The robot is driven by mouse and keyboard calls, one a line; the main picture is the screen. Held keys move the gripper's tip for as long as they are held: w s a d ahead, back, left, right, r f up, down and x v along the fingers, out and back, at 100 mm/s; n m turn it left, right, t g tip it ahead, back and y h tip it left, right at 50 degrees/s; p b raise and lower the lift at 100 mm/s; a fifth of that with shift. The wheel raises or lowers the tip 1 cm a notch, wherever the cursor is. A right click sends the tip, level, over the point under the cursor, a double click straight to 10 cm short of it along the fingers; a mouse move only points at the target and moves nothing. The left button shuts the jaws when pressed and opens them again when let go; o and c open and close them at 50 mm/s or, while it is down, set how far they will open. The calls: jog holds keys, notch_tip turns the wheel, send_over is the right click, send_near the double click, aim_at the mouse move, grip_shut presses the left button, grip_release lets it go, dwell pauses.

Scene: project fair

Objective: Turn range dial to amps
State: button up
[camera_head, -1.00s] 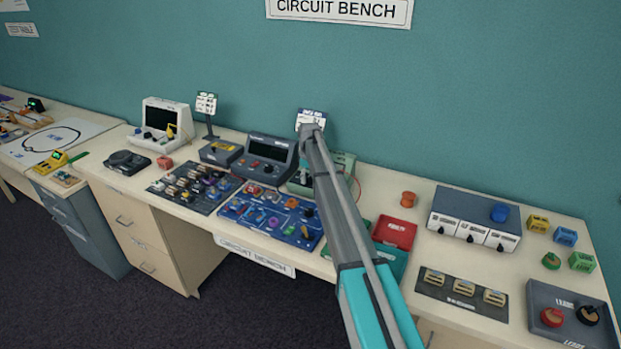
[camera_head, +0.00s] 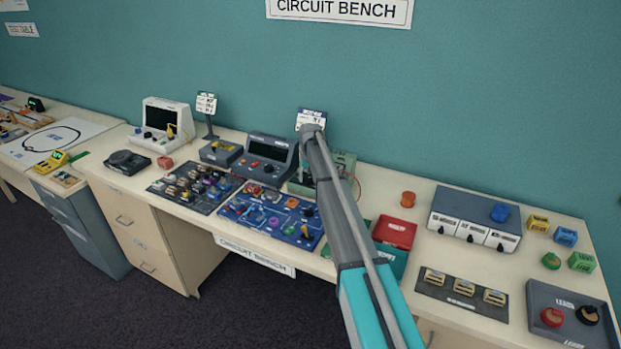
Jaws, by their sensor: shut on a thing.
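My arm reaches up from the lower right, and its far end stands over the bench in front of a greenish instrument (camera_head: 345,165). This instrument has a red lead at its right side and is mostly hidden by my arm. My gripper is hidden behind the arm, so its fingers and anything between them do not show. A grey instrument (camera_head: 268,155) with a dark screen and small knobs stands just left of the arm. I cannot make out a range dial, its pointer or an amps mark on either one.
A blue component board (camera_head: 240,222) and a dark parts board (camera_head: 160,190) lie left of my arm. A red tray (camera_head: 395,230) lies close to its right. A grey-white box with switches (camera_head: 470,218) and a dark tray (camera_head: 570,295) stand farther right. The wall rises behind.

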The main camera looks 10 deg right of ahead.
jog(key=m, duration=0.5)
jog(key=shift+w, duration=0.15)
dwell(0.5)
jog(key=o, duration=1.2)
jog(key=shift+c, duration=0.2)
jog(key=shift+r, duration=0.1)
